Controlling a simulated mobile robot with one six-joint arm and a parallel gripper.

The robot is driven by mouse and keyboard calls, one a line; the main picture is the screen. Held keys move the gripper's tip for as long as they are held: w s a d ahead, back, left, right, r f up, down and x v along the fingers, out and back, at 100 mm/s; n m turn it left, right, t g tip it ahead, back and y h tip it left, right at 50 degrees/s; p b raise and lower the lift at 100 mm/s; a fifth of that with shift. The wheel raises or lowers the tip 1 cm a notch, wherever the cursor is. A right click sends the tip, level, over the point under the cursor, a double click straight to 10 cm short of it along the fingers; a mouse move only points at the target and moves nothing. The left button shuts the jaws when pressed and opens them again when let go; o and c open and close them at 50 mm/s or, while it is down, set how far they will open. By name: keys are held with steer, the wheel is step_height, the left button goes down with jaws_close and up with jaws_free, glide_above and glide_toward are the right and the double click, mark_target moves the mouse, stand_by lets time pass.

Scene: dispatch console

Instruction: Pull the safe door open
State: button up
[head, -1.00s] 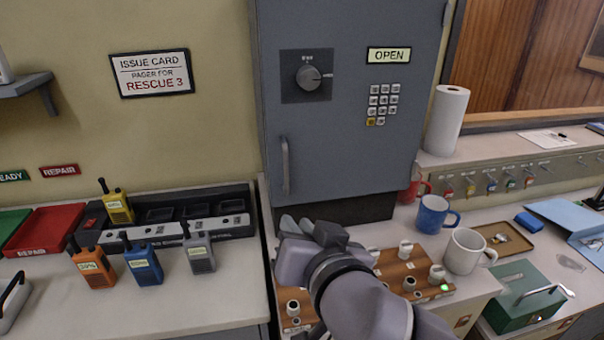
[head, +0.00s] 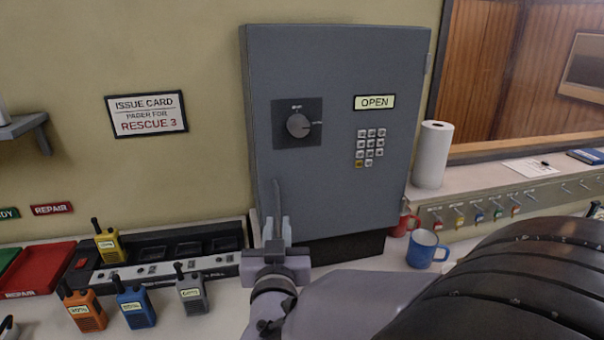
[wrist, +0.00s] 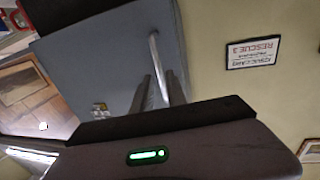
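The grey safe door (head: 335,180) is in the middle of the head view and looks shut, its display (head: 374,102) reading OPEN. Its vertical bar handle (head: 277,195) is at the door's lower left. It also shows in the wrist view as a pale bar (wrist: 154,50). My gripper (head: 277,230) is at the handle's lower part, one finger on each side. In the wrist view the fingers (wrist: 160,88) stand apart with the bar's end between them. I cannot tell whether they touch it.
Several radios (head: 135,305) and a charger rack (head: 175,255) stand on the counter left of my gripper. A blue mug (head: 426,250), a red mug (head: 402,222) and a paper roll (head: 432,155) stand to the right.

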mark_target(278, 215)
steer(key=shift+w+a, duration=0.2)
steer(key=shift+w, duration=2.1)
jaws_close()
